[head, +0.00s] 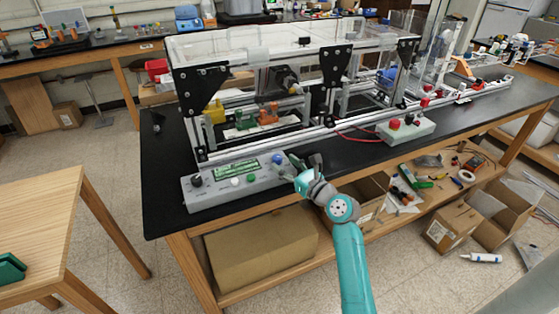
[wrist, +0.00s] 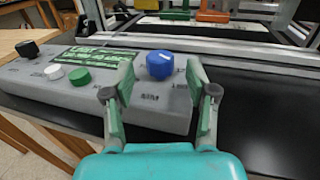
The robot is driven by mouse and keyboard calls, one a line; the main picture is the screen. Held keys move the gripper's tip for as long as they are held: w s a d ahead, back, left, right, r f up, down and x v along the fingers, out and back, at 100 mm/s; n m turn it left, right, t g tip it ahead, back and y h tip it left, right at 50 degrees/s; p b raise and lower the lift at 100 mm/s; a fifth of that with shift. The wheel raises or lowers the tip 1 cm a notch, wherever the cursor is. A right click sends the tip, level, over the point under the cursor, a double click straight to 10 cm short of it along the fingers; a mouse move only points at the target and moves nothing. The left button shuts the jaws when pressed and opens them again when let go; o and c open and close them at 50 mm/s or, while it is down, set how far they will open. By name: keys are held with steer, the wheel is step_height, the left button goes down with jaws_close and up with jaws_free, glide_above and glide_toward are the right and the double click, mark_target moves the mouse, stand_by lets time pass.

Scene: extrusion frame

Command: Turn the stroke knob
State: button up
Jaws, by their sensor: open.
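A grey control box (head: 215,196) stands at the front left edge of the black bench. It carries a blue knob (head: 277,159) with a white pointer line at its right end and a black knob (head: 197,181) at its left end. The lettering is too small to read, so I cannot tell which is marked stroke. My gripper (head: 303,164) is open and empty at the box's right end. In the wrist view, the blue knob (wrist: 160,65) shows between the two fingertips (wrist: 162,78), without visible contact. I cannot tell whether the fingers reach around it.
A white button (wrist: 54,72), a green button (wrist: 79,76) and a green display (wrist: 95,55) sit left of the blue knob. The clear-walled extrusion frame (head: 240,142) rises behind the box. Bare black bench top (wrist: 265,110) lies to the right.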

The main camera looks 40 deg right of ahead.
mark_target(281, 161)
steer(key=shift+w, duration=1.6)
jaws_close()
